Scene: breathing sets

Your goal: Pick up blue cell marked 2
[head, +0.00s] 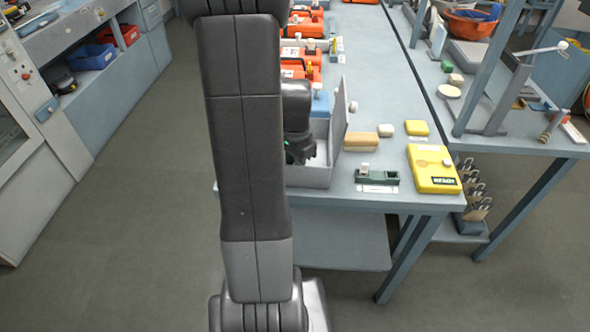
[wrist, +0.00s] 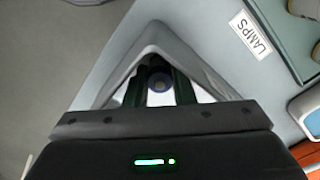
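A round blue object (wrist: 160,82) with a paler centre shows end-on in the wrist view, low in the corner of a grey box (wrist: 195,62). It looks like a cell, but I cannot read any mark on it. My gripper (wrist: 159,85) points down over the box, with one dark finger on each side of the blue object and a gap to it. In the head view my gripper (head: 301,158) is at the open grey box (head: 312,178) on the bench's near end, partly behind my arm. The cell is hidden there.
The box's raised lid (head: 338,118) stands along its right side. Right of it are a small green holder (head: 377,176), a yellow case (head: 433,168) and tan blocks (head: 361,141). Orange sets (head: 302,58) lie farther back. A LAMPS label (wrist: 250,35) lies beside the box.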

